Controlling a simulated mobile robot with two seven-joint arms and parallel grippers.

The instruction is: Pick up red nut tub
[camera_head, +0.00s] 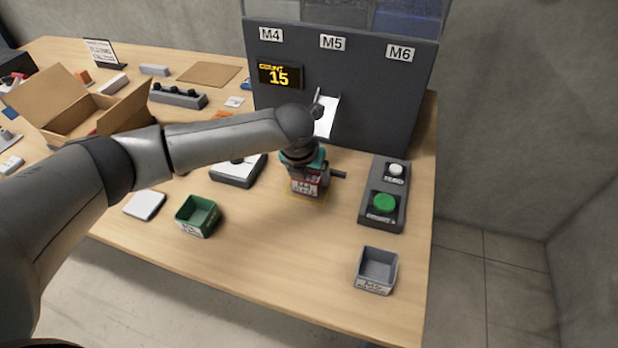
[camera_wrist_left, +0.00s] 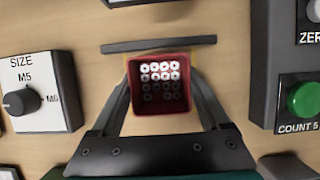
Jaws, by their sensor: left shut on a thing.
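The red nut tub (camera_wrist_left: 160,109) sits between the fingers of my left gripper (camera_wrist_left: 160,100) in the left wrist view, with rows of pale nuts inside it. The gripper is shut on the tub's two side walls. In the head view the tub (camera_head: 305,188) shows its red wall and a white label under my left gripper (camera_head: 308,176). It is over a yellow-outlined spot in front of the dark feeder. I cannot tell whether its base touches the table. My right gripper is not in view.
A green tub (camera_head: 197,216) and a grey tub (camera_head: 377,269) stand near the front edge. A button box (camera_head: 388,194) is to the right, a size dial box (camera_head: 237,170) to the left. The dark feeder panel (camera_head: 340,85) rises behind. Bare table lies in front.

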